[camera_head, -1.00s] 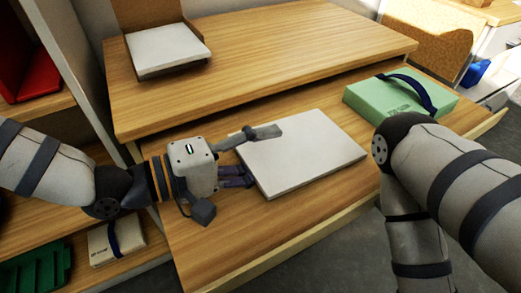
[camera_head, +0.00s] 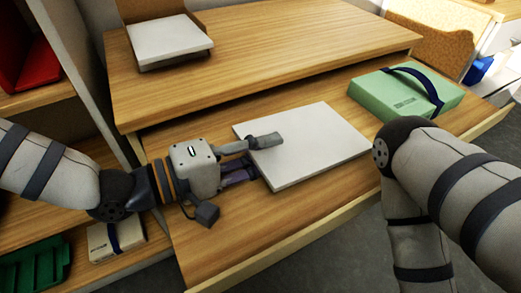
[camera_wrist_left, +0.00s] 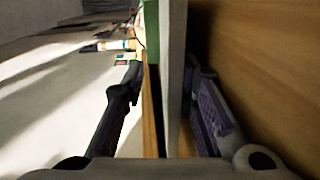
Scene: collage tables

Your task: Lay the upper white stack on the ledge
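A flat white stack (camera_head: 318,150) lies on the lower wooden ledge (camera_head: 225,235). Another white stack (camera_head: 168,42) sits in a brown holder on the raised tabletop at the upper left. My left gripper (camera_head: 252,158) is at the left edge of the stack on the ledge, one finger over its top, the other low by its edge. In the left wrist view the stack shows edge-on (camera_wrist_left: 174,80) between the fingers of the left gripper (camera_wrist_left: 168,80). The left finger there stands apart from it; contact on the right is unclear. My right gripper is out of view.
A green box with a dark strap (camera_head: 405,93) lies on the ledge at the right, close to my right arm. The raised wooden tabletop (camera_head: 280,50) is mostly bare. A shelf at the left holds a strapped pale box (camera_head: 116,238) and a green tray (camera_head: 35,270).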

